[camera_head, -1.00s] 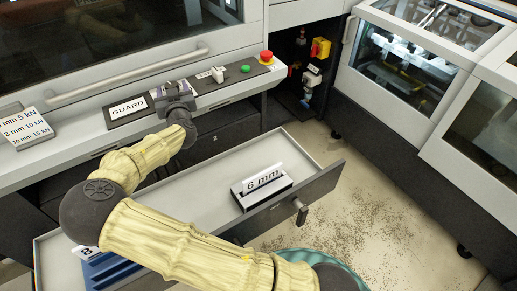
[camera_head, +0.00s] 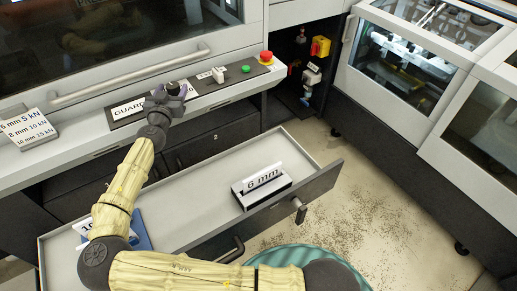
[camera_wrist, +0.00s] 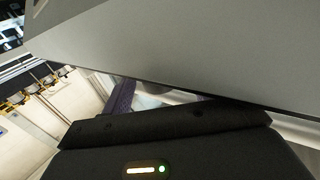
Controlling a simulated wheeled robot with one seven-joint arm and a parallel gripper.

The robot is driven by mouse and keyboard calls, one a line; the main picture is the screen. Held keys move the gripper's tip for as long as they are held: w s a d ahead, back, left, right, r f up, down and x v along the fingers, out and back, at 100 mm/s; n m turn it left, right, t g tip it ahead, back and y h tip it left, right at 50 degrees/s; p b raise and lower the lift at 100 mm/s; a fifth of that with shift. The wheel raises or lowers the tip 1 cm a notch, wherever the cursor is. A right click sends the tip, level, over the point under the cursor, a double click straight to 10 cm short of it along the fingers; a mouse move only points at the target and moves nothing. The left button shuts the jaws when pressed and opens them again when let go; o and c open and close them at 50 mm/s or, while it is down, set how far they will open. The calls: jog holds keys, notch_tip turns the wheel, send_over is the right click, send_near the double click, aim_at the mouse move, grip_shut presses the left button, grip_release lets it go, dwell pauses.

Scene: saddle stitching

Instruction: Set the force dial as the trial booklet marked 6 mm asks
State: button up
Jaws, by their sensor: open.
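The booklet block marked 6 mm (camera_head: 264,177) stands in a dark holder in the open drawer, at its right end. A sign (camera_head: 27,130) on the ledge at far left pairs 6 mm with 5 kN, 8 mm with 10 kN and 10 mm with 15 kN. My gripper (camera_head: 168,95) is open over the control strip, right of the GUARD label (camera_head: 128,108). A dark round knob, perhaps the force dial, shows by its fingers; its setting cannot be read. In the wrist view a purplish finger (camera_wrist: 122,100) shows below a grey surface; no dial is visible there.
The control strip also carries a small switch (camera_head: 218,75), a green button (camera_head: 246,69) and a red stop button (camera_head: 266,57). A guard handle bar (camera_head: 130,75) runs above it. The open drawer (camera_head: 200,190) lies below my arm, with another booklet (camera_head: 82,228) at its left.

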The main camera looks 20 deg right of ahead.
jog(key=shift+w+a+r+m+g+h+p, duration=0.1)
jog(key=shift+m+g+h+p, duration=0.25)
jog(key=shift+m+h, duration=0.25)
jog(key=shift+a+m+g+h+p, duration=0.1)
jog(key=shift+m+g+h+p, duration=0.25)
jog(key=shift+h, duration=0.45)
jog(key=shift+s+a, duration=0.1)
jog(key=shift+s, duration=0.1)
jog(key=b+v, duration=0.4)
jog(key=v, duration=1.3)
jog(key=w+d+f+m+g+h+p, duration=0.1)
jog(key=d+f+g, duration=0.25)
jog(key=d, duration=0.55)
jog(key=w+d+f+m+g+h+p, duration=0.1)
jog(key=d+f+g, duration=0.25)
jog(key=d, duration=0.55)
jog(key=s+d+f+g+y+p, duration=0.1)
jog(key=s+d+f+g, duration=0.2)
jog(key=d, duration=0.3)
jog(key=s+d+f+g+y+p, duration=0.1)
jog(key=s+d+f+g, duration=0.2)
jog(key=d, duration=0.3)
jog(key=shift+s+d+g+y, duration=0.3)
jog(key=shift+s+d+y, duration=0.1)
jog(key=shift+s, duration=0.25)
jog(key=shift+f, duration=0.15)
